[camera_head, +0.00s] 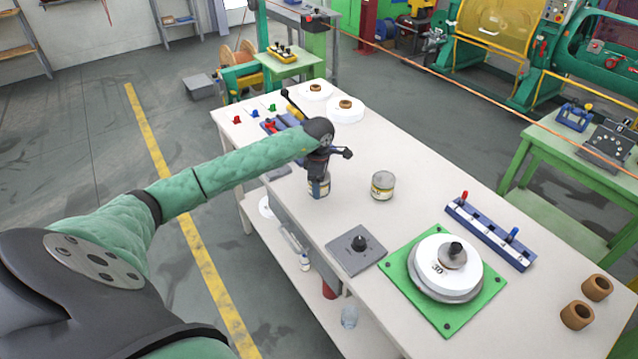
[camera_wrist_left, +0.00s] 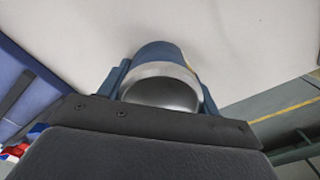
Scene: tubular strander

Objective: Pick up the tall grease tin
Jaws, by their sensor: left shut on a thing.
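The tin in my left gripper (camera_head: 319,176) has a blue label and stands upright on or just above the white table (camera_head: 400,208); I cannot tell whether it touches. My left gripper is shut on this blue-labelled tin (camera_head: 319,188) from above. In the left wrist view the same tin (camera_wrist_left: 163,75) shows its silvery round top between the two blue fingers. A second tin (camera_head: 382,186), shorter and with a pale yellow label, stands on the table to the right, apart from the gripper. My right gripper is not in view.
A grey plate with a black knob (camera_head: 355,250) lies in front of the tins. A green board (camera_head: 418,290) carries white discs. A blue rack (camera_head: 490,234) lies at the right. White discs (camera_head: 345,110) and a blue block (camera_head: 280,124) lie at the far end.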

